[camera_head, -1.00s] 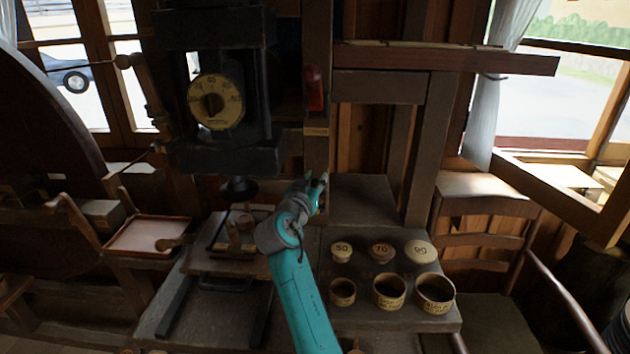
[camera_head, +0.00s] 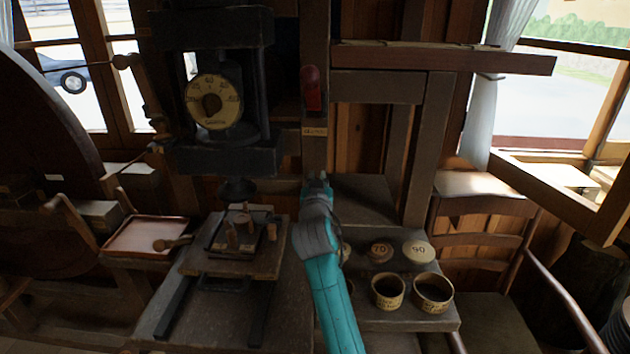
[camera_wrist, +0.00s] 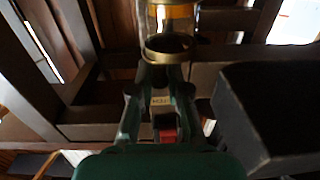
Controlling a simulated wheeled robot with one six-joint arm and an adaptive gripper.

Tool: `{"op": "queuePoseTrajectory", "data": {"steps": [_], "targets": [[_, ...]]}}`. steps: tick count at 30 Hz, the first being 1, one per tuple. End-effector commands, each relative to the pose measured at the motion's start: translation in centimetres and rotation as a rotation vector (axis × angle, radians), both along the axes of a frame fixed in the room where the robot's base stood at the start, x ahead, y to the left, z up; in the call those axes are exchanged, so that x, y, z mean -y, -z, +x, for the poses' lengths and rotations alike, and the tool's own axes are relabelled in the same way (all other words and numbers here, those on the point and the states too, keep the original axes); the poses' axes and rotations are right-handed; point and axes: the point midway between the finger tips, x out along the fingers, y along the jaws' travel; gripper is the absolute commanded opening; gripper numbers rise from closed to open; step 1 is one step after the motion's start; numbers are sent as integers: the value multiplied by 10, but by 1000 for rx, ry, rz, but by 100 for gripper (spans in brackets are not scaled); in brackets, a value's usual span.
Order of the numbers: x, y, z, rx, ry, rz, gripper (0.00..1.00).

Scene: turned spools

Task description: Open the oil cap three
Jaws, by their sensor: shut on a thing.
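My gripper (camera_wrist: 167,66) is shut on a round piece with a brass-coloured rim (camera_wrist: 150,54) and a dark middle, apparently the oil cap. A clear vessel with amber contents (camera_wrist: 174,18) shows just beyond it at the top of the wrist view. Whether the cap and vessel touch is unclear. In the head view my gripper (camera_head: 318,180) is small, in front of the dark post, and the cap cannot be made out there.
A bench holds lids marked 70 (camera_head: 381,251) and 90 (camera_head: 418,252), and open cups (camera_head: 388,291). A press with a round dial (camera_head: 213,101) stands at the left. A red handle (camera_head: 311,88) is on the post. A dark block (camera_wrist: 270,115) is close right in the wrist view.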

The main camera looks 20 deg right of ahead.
Motion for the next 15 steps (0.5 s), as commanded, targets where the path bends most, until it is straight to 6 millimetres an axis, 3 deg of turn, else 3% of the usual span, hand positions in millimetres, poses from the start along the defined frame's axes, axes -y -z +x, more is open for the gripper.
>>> {"op": "queuePoseTrajectory", "data": {"steps": [15], "targets": [[15,0,2,-1,-319,1,0]]}}
